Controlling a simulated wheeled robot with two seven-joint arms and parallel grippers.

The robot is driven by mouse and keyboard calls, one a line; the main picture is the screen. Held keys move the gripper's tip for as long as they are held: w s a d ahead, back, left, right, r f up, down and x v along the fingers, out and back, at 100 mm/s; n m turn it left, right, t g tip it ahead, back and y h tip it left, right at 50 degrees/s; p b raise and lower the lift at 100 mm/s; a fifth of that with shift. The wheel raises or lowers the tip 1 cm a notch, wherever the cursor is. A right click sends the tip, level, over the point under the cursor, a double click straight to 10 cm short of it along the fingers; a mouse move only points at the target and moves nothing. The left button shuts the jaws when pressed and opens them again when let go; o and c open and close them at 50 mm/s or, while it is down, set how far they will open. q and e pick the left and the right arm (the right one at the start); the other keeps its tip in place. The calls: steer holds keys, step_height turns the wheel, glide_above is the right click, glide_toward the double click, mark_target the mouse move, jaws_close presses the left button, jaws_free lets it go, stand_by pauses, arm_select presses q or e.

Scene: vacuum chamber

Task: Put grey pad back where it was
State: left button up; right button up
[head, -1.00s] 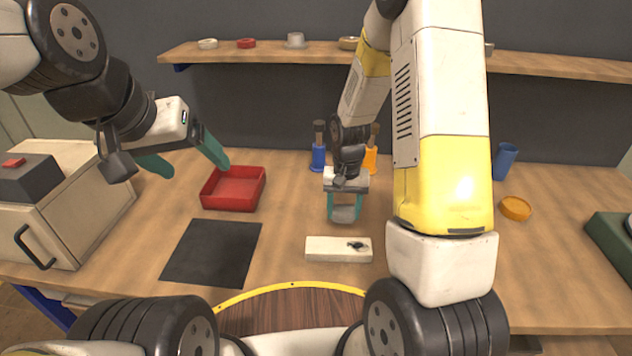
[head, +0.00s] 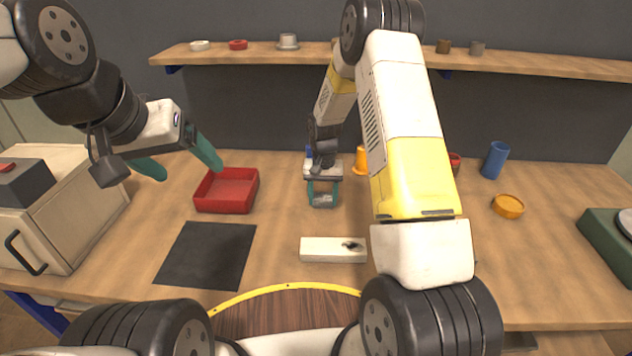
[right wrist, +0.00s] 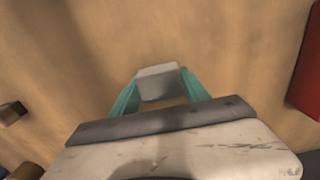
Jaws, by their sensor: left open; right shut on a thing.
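The grey pad (head: 322,201) is between the teal fingers of my right gripper (head: 323,194), over the table just right of the red tray. It also shows in the right wrist view (right wrist: 158,82), gripped between both fingertips. Whether it touches the table I cannot tell. My left gripper (head: 180,160) is open and empty, left of the red tray and above the table.
A red tray (head: 226,207), a black mat (head: 207,255) and a white block (head: 332,250) with a dark mark lie on the table. An orange object (head: 361,160) stands behind my right gripper. A blue cup (head: 495,160) and orange dish (head: 508,206) are at right.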

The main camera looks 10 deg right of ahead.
mark_target(323, 196)
steer(key=shift+f, duration=0.1)
steer(key=o, duration=1.3)
step_height(323, 196, up, 12)
steer(key=s+d+r+n+t+y, duration=0.1)
steer(key=s+r, duration=0.5)
steer(key=r, duration=0.2)
steer(key=s+d+r+t, duration=0.1)
steer(key=s+r+t, duration=0.1)
steer(key=s+r, duration=0.5)
steer(key=s+r+t, duration=0.1)
steer(key=s+r, duration=0.1)
steer(key=s, duration=0.3)
steer(key=s+r+n+t, duration=0.1)
steer(key=s+r, duration=0.1)
steer(key=s, duration=0.3)
steer(key=s+r+n+t+y, duration=0.1)
steer(key=s+r, duration=0.2)
steer(key=s, duration=0.2)
steer(key=shift+s+a, duration=0.15)
steer(key=shift+s, duration=0.25)
